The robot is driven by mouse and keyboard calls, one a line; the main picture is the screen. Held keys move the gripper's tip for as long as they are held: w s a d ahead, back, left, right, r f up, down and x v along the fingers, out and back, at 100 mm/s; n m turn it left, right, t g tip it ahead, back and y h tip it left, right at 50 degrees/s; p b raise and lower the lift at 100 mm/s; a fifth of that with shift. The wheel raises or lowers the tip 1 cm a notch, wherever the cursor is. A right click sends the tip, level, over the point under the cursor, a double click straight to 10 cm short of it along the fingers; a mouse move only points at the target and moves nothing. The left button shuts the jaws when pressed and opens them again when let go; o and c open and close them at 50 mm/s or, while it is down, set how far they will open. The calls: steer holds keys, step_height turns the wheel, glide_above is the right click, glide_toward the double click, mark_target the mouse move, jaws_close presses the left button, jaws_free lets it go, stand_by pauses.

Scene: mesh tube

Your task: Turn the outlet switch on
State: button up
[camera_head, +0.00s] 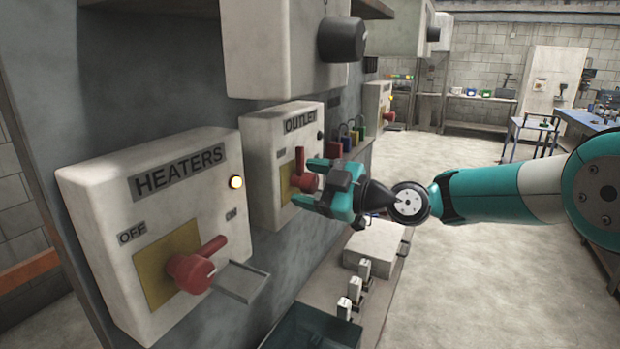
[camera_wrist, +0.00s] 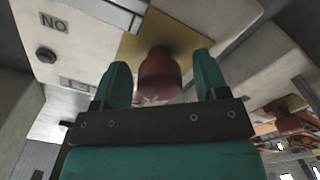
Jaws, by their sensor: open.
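The outlet box (camera_head: 262,150) is a white wall box labelled OUTLET, with a yellow plate and a red rotary switch (camera_head: 300,172). The switch's lever points up in the head view. A small dark lamp (camera_head: 320,135) sits at the box's right edge. My gripper (camera_head: 312,184) is at the switch, its teal fingers open. In the wrist view the red switch (camera_wrist: 159,78) stands between the two fingers, with a gap on each side. An upside-down ON label (camera_wrist: 54,22) shows to the left. My gripper hides part of the box's lower right in the head view.
A black knob (camera_head: 342,40) juts out above. Several padlocks hang behind the outlet box. A shelf with small items lies below; the floor at right is clear.

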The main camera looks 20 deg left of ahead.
steer(key=c, duration=0.9)
